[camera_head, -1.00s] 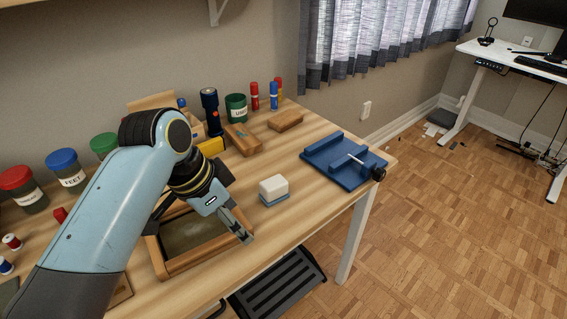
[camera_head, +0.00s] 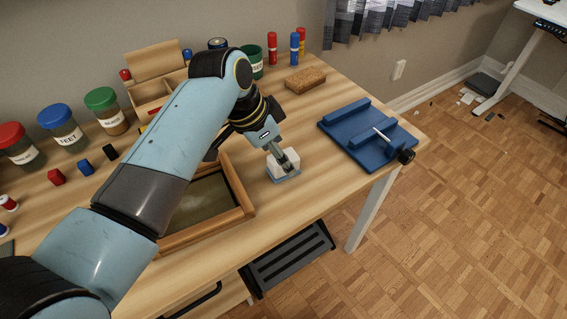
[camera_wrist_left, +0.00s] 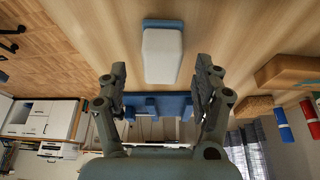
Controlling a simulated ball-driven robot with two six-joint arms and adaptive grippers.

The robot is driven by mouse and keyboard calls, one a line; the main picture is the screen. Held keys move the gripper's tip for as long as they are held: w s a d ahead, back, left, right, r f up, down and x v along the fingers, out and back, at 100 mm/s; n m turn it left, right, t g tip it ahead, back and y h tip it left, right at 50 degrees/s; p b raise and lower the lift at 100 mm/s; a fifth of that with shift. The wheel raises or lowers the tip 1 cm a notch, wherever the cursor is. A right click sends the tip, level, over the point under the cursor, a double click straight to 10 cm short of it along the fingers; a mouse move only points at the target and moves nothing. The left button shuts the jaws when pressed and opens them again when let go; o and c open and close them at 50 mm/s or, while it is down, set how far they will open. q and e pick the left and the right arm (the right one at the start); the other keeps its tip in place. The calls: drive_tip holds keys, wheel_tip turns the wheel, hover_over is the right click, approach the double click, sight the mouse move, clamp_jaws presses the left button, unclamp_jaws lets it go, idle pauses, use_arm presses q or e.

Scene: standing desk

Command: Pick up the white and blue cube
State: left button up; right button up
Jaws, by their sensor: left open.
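The white and blue cube (camera_head: 293,161) sits on the wooden desk, white on top with a blue layer at its base. It also shows in the left wrist view (camera_wrist_left: 162,56), top centre, laterally between the two fingers. My left gripper (camera_head: 281,160) is at the cube in the head view, its fingers covering part of the white top. In the left wrist view my left gripper (camera_wrist_left: 161,64) is open, one finger to each side, with gaps to the cube. I cannot tell how far down the fingers reach. My right gripper is not in view.
A blue vise (camera_head: 366,137) stands right of the cube near the desk's edge. A wooden-framed tray (camera_head: 240,210) lies at front left. A brown block (camera_head: 305,79), red and blue markers (camera_head: 294,48) and labelled jars (camera_head: 62,130) stand behind. Bare desk surrounds the cube.

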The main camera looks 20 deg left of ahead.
use_arm(q)
drive_tip(key=x, duration=0.3)
drive_tip(key=shift+r, duration=0.1)
drive_tip(key=c, duration=1.1)
drive_tip(key=shift+r, duration=0.1)
